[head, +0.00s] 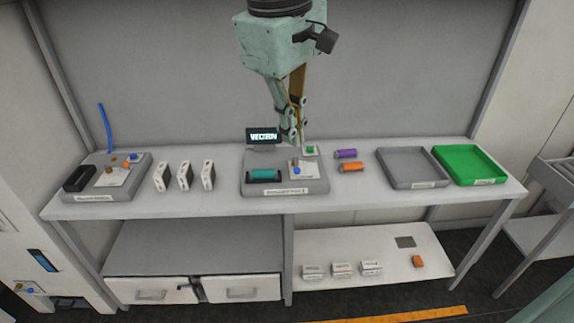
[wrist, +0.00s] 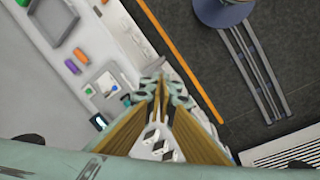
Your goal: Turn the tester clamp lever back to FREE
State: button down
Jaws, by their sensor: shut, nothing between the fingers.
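The grey tester (head: 262,187) stands mid-bench, its dark display (head: 263,136) reading "WORN". A teal cylinder (head: 265,175) lies in its black cradle. A blue knob (head: 297,170) on a pale plate at the tester's right looks like the clamp lever; I cannot read its setting. This knob also shows in the wrist view (wrist: 115,88). A green button (head: 310,150) sits behind it on the right. My gripper (head: 294,139) is shut and empty, hanging above the tester's back part, apart from the knob. In the wrist view my fingers (wrist: 160,86) hide part of the tester.
A second station (head: 110,190) with knobs and a blue upright strip (head: 104,125) is at left. Several white boxes (head: 184,176) stand between. Purple (head: 345,154) and orange (head: 351,167) cylinders lie right, before a grey tray (head: 412,183) and green tray (head: 470,182). A wall backs the bench.

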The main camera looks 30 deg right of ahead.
jog(key=w+d+f+n+g+h+p, duration=0.1)
jog(key=w+d+f+n+p, duration=0.15)
jog(key=w, duration=0.95)
jog(key=w+d+f+n+g+h+p, duration=0.2)
jog(key=w+f+n, duration=0.5)
jog(key=w+f, duration=1.5)
jog(key=shift+w+d+f+g+h+p, duration=0.3)
jog(key=shift+w+d+h+p, duration=0.2)
jog(key=shift+h+p, duration=0.2)
jog(key=shift+s+d+f, duration=0.1)
jog(key=shift+f, duration=0.1)
send_near(296, 164)
jog(key=s+f, duration=0.2)
jog(key=f, duration=0.1)
jog(key=s+f, duration=0.1)
jog(key=f, duration=0.1)
jog(key=shift+s+a+f, duration=0.1)
jog(key=shift+s+a, duration=0.15)
jog(key=shift+a, duration=0.15)
jog(key=shift+s+d+f, duration=0.2)
jog(key=shift+d+f, duration=0.15)
jog(key=shift+d, duration=0.3)
